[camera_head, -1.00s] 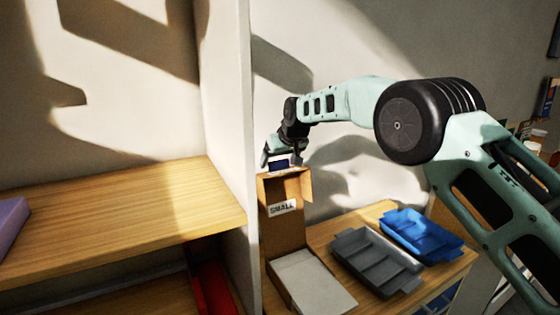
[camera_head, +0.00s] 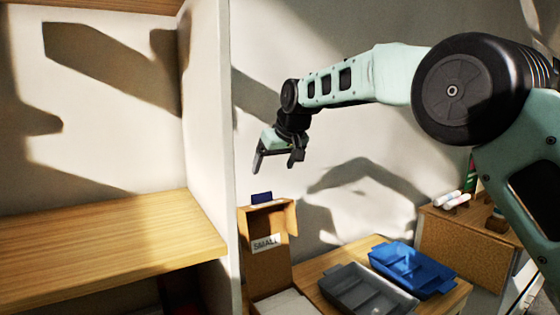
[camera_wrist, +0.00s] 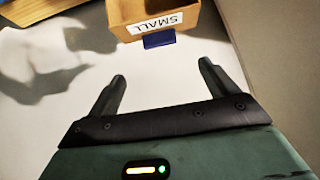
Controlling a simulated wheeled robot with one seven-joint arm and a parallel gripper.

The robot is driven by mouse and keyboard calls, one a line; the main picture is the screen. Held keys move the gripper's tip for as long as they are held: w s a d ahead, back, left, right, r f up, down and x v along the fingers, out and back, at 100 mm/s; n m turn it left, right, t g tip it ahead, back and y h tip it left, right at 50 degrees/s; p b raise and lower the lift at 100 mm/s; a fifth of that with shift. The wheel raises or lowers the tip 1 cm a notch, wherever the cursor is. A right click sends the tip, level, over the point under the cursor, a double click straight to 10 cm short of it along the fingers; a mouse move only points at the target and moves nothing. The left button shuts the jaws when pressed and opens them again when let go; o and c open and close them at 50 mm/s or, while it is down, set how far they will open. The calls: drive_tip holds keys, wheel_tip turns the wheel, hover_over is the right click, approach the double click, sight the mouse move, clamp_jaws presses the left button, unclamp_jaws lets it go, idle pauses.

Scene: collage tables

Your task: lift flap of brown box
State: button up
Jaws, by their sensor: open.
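The brown box (camera_head: 268,270) stands upright on the wooden table, with a white label reading SMALL. Its top looks open, with a flap (camera_head: 291,217) standing at the right. A small dark blue piece (camera_head: 262,198) sits at its top back edge. The box (camera_wrist: 195,22) and the blue piece (camera_wrist: 158,40) also show at the top of the wrist view. My gripper (camera_head: 277,163) is open and empty, above the box and apart from it. Its two fingers (camera_wrist: 162,71) are spread with nothing between them.
A grey tray (camera_head: 340,279) and a blue tray (camera_head: 425,260) stand on the table right of the box. A white shelf panel (camera_head: 207,120) rises close on the left, with a wooden shelf (camera_head: 110,240). A cabinet (camera_head: 455,250) stands at the right. The air above the box is free.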

drive_tip(key=shift+b+v, duration=0.4)
drive_tip(key=shift+v, duration=1.95)
drive_tip(key=shift+f, duration=0.1)
